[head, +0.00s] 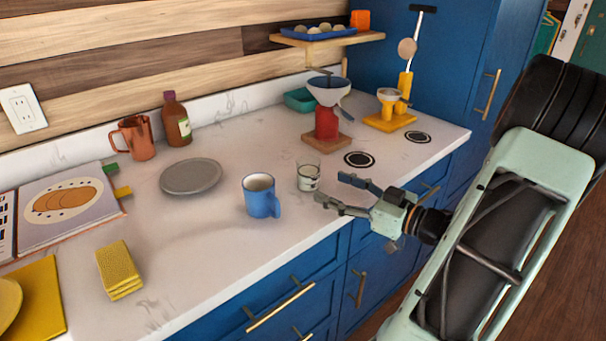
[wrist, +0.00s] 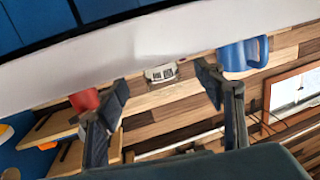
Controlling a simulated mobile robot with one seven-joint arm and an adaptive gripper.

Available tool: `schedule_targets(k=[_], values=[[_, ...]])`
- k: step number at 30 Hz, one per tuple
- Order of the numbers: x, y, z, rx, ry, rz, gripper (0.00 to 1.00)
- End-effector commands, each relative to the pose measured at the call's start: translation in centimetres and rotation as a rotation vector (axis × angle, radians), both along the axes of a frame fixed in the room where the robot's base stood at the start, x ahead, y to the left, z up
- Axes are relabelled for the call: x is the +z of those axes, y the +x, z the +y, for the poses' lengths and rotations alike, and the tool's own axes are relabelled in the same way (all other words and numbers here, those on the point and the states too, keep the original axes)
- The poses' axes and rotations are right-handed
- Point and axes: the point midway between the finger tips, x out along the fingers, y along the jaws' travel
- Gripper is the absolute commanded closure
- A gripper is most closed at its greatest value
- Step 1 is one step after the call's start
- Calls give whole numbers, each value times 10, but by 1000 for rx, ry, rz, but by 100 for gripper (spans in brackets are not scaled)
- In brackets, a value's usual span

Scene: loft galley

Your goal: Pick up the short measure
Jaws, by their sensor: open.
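The short measure appears to be the small clear glass with dark markings (head: 308,178), upright on the white counter near its front edge. It also shows in the wrist view (wrist: 160,73), upside down and between the fingertips in the picture. My gripper (head: 333,189) is open and empty, just right of the glass in the head view, with its fingers pointing towards it. In the wrist view my gripper's two fingers (wrist: 163,86) stand wide apart. The glass looks a little beyond the fingertips, apart from them.
A blue mug (head: 261,196) stands close left of the glass, and a grey plate (head: 191,176) lies behind it. A red stand with a funnel (head: 327,122) is behind right. A black-ringed disc (head: 359,159) lies right of the glass. The counter's front edge runs below my gripper.

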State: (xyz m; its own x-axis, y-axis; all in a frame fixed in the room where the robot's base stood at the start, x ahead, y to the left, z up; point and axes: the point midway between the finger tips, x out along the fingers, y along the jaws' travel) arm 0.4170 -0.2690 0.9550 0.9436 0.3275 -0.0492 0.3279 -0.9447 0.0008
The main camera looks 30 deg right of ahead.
Motion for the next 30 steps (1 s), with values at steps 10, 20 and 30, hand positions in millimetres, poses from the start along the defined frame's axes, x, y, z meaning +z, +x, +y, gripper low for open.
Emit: schedule_targets(k=[10,20,30], values=[[-2,36,12,3,0,0,38],[-5,78,24,1,1,1,38],[-5,81,25,1,0,2,45]])
